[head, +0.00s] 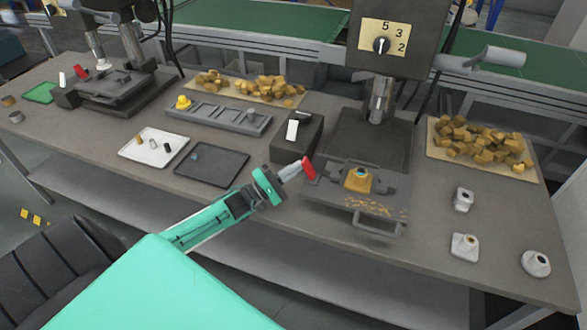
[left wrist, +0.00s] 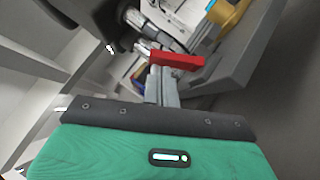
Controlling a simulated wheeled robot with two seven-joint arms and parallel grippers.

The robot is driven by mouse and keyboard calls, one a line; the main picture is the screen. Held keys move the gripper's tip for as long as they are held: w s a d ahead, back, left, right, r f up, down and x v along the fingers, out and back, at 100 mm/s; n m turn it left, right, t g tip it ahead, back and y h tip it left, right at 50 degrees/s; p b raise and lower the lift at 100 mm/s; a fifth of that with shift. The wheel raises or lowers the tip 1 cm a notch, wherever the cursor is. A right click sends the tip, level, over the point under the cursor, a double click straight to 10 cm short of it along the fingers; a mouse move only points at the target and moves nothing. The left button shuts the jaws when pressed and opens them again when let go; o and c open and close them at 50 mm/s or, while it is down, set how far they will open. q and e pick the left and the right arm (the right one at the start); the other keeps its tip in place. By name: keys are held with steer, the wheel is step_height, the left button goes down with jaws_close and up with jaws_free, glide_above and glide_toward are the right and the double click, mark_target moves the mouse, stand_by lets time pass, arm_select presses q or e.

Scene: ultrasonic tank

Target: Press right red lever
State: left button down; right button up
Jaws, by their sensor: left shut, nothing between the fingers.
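The right red lever (head: 309,168) sticks out beside the black box (head: 299,150) at the right machine. It also shows as a red bar in the left wrist view (left wrist: 177,60). My left gripper (head: 298,168), on the green arm, is shut and empty, with its fingertips right at the lever. In the left wrist view the closed grey fingers (left wrist: 161,80) reach up to the red bar and overlap its left part. I cannot tell whether they touch it. My right gripper is not in view.
A white lever (head: 292,130) stands on the same box. Right of my gripper is the machine's bed with a yellow part (head: 358,180) and a front handle (head: 377,225). A dark tray (head: 212,165) lies to the left. Another red lever (head: 75,71) is at the far left machine.

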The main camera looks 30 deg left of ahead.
mark_target(303, 164)
arm_select(q)
steer(key=shift+r+m+p, duration=0.2)
steer(key=shift+m+p, duration=0.2)
steer(key=shift+p, duration=0.15)
steer(key=r+m+g+p, duration=0.1)
steer(key=p, duration=0.1)
steer(key=d+m+g+p, duration=0.1)
steer(key=p, duration=0.1)
steer(key=r+m+g+p, duration=0.1)
steer(key=m+p, duration=0.1)
steer(key=p, duration=0.1)
steer(key=shift+w+d+r+g+y, duration=0.2)
steer(key=shift+d+r+g+y, duration=0.1)
steer(key=shift+g, duration=0.1)
steer(key=shift+w+d+p, duration=0.1)
steer(key=shift+d+p, duration=0.25)
steer(key=shift+p, duration=0.3)
steer(key=shift+d+f, duration=0.1)
steer(key=shift+f, duration=0.1)
steer(key=shift+r, duration=0.15)
